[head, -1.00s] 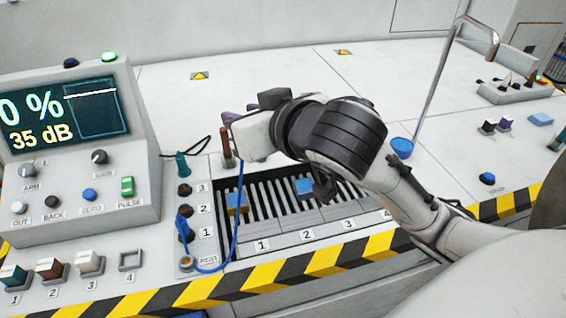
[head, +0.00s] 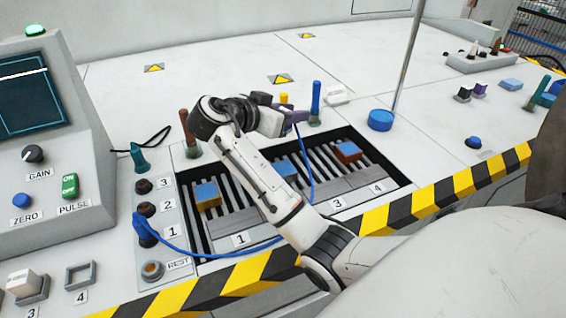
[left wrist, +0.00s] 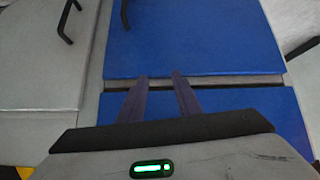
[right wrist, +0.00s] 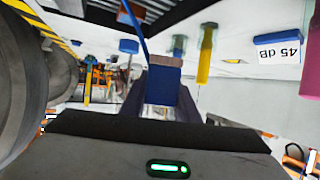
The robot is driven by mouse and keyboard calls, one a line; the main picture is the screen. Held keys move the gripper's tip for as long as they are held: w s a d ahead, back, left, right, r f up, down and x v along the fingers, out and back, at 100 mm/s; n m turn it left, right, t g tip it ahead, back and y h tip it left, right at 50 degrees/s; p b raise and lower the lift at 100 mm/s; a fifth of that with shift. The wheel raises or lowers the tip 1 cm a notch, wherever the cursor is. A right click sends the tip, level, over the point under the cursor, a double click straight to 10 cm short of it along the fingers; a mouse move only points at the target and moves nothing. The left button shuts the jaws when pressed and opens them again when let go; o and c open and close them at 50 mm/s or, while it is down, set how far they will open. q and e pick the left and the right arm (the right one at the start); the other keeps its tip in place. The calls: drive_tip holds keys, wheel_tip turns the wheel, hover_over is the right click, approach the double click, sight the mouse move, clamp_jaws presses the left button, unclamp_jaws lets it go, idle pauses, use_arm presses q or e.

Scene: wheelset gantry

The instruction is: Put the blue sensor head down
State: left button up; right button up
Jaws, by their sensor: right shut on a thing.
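My right gripper (head: 297,117) is over the back edge of the slotted tray (head: 405,186). It is shut on the blue sensor head (right wrist: 163,88), which shows between its fingers in the right wrist view, held up off the panel. A blue cable (head: 306,165) runs down from the gripper, passes behind my right arm and ends at the sockets on the left. In the head view the gripper and arm mostly hide the sensor head. The REST spot (head: 152,270) is bare. My left gripper (left wrist: 160,86) is open and empty above blue panels, seen only in the left wrist view.
Blue-topped blocks sit in the tray, one by number 1 (head: 208,194), one near the middle (head: 286,167) and a reddish one (head: 347,151).

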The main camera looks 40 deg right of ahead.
drive_tip(key=shift+m+g, duration=0.3)
drive_tip(key=shift+s+f+b, duration=0.2)
drive_tip(key=shift+f+b, duration=0.35)
drive_tip(key=shift+f, duration=4.9)
drive_tip(key=shift+f, duration=0.2)
drive_tip(key=o, duration=1.1)
drive_tip(key=shift+a+r, duration=0.15)
drive_tip(key=shift+r, duration=0.15)
drive_tip(key=v, duration=1.1)
drive_tip(key=shift+a, duration=0.35)
